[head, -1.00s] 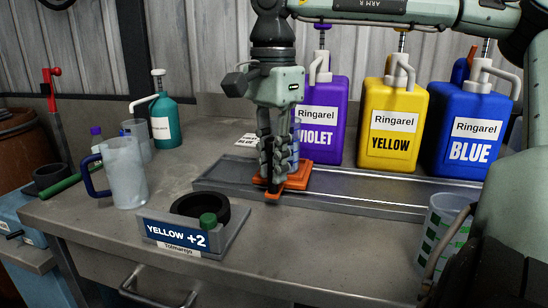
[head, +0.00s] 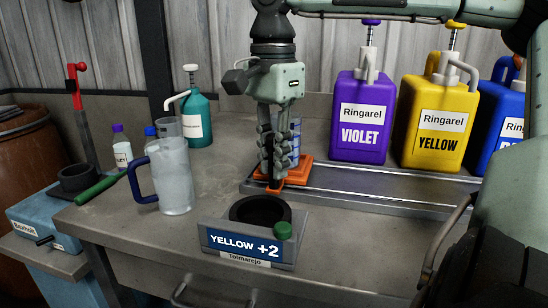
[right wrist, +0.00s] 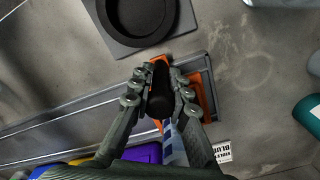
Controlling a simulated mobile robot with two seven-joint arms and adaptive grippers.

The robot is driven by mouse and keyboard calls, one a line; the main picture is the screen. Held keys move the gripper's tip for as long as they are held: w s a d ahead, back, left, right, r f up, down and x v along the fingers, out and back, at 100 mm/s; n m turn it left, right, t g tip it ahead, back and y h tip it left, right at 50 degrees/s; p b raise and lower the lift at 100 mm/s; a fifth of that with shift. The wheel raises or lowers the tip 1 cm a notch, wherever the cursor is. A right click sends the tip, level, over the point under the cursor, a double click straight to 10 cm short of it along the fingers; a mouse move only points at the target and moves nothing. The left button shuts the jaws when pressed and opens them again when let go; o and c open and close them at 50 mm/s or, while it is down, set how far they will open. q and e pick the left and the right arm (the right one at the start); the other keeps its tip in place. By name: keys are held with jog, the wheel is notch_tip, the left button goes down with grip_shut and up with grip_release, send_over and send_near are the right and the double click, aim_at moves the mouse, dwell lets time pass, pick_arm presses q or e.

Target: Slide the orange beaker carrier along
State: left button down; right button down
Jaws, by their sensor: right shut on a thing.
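The orange beaker carrier (head: 299,172) sits on the grey metal track (head: 370,184), near the track's left end. It also shows in the right wrist view (right wrist: 209,95). A clear beaker with blue marks (head: 296,143) stands on the carrier, partly hidden behind my right gripper (head: 275,174). That gripper points down and is shut on the carrier's black handle (right wrist: 160,92), with a finger on each side of it in the right wrist view. My left gripper is not in view.
A dark round dish in a holder labelled YELLOW +2 (head: 245,243) stands in front of the track. The violet jug (head: 361,115) and yellow jug (head: 437,125) stand behind it. A blue-handled pitcher (head: 172,180) stands left, with bare bench between it and the track.

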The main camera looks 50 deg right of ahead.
jog(key=c, duration=1.4)
grip_release()
jog(key=shift+w+a, duration=0.15)
jog(key=shift+w, duration=0.1)
jog(key=shift+c, duration=0.2)
notch_tip(320, 180, up, 12)
jog(key=shift+r, duration=0.1)
